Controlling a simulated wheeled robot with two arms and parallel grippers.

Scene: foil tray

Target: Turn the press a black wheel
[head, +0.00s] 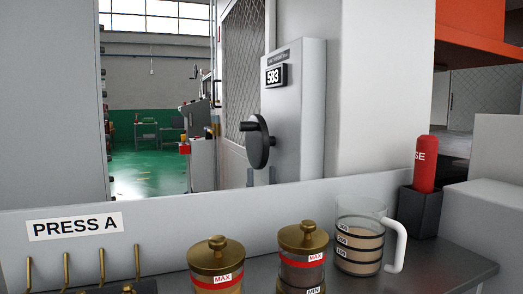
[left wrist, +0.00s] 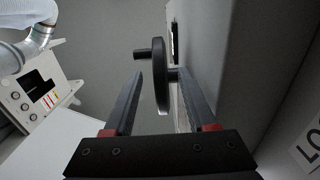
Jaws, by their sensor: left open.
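The black wheel (head: 258,143) is mounted on the side of a light grey box with a number display (head: 276,76). A small crank knob sticks out of its face to the left. In the left wrist view the wheel (left wrist: 161,88) shows nearly edge-on, its knob pointing left. My left gripper (left wrist: 162,74) is open, its two dark fingers pointing toward the wheel. In that picture the rim lies between the fingertips; whether a finger touches it I cannot tell. I cannot make out the left gripper in the head view. My right gripper is not in view.
A sign reading PRESS A (head: 75,226) is on the ledge below. Two brass-lidded jars (head: 216,268) (head: 303,259), a measuring jug (head: 358,240) and a red bottle (head: 425,165) in a dark holder stand in front. Brass hooks (head: 66,268) are at the lower left.

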